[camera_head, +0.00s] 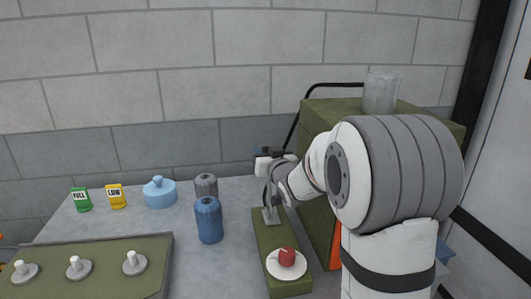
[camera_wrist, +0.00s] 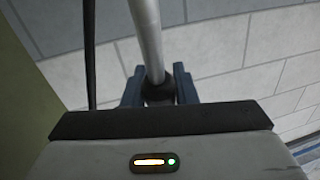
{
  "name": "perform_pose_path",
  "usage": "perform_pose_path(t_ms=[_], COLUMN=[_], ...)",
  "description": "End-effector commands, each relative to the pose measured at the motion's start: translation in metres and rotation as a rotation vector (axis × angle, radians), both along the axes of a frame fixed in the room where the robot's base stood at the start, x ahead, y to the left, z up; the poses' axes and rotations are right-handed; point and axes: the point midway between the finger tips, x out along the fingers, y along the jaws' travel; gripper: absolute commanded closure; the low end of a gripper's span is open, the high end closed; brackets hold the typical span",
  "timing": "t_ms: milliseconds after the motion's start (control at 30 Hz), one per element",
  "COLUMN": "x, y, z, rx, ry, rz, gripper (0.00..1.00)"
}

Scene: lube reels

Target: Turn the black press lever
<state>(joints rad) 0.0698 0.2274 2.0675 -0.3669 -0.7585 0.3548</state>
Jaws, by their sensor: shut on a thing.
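My gripper (camera_head: 264,165) is at the top of the small press on the table, partly hidden by my own arm. In the wrist view my gripper (camera_wrist: 159,85) has its two dark blue fingers closed around a black knob, the grip of the press lever (camera_wrist: 158,92). A silver rod runs up the picture from the knob. The press has an olive base (camera_head: 270,241) with a grey metal post (camera_head: 270,215). A white round plate (camera_head: 287,272) with a red piece (camera_head: 287,257) on it sits at its near end.
A blue canister (camera_head: 208,220) and a grey one (camera_head: 206,186) stand left of the press. A light-blue lidded pot (camera_head: 160,193), yellow LOW (camera_head: 116,197) and green FULL (camera_head: 81,200) labels are farther left. An olive cabinet (camera_head: 316,215) with a grey cylinder (camera_head: 380,94) on top stands close right.

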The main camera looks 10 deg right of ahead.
Motion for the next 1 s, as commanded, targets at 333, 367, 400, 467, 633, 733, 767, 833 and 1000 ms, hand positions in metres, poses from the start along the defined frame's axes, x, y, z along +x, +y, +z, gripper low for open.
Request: perform_pose_path(t_ms=[333, 367, 400, 467, 633, 733, 767, 833, 1000], x=[0.0, 0.0, 0.0, 0.0, -0.002, -0.004, -0.005, -0.008, -0.018], y=[0.0, -0.006, -0.003, -0.002, -0.001, -0.001, -0.001, -0.001, -0.001], z=[0.0, 0.0, 0.0, 0.0, -0.002, -0.002, -0.001, -0.001, 0.002], rx=[0.0, -0.001, -0.001, -0.001, 0.001, 0.001, 0.001, 0.001, -0.001], ry=[0.0, 0.0, 0.0, -0.002, -0.02, -0.046, -0.056, -0.083, -0.168], rz=[0.0, -0.004, -0.001, -0.001, -0.002, -0.003, -0.003, -0.002, -0.002], gripper=[1.0, 1.0, 1.0, 1.0, 1.0, 1.0, 1.0, 1.0, 1.0])
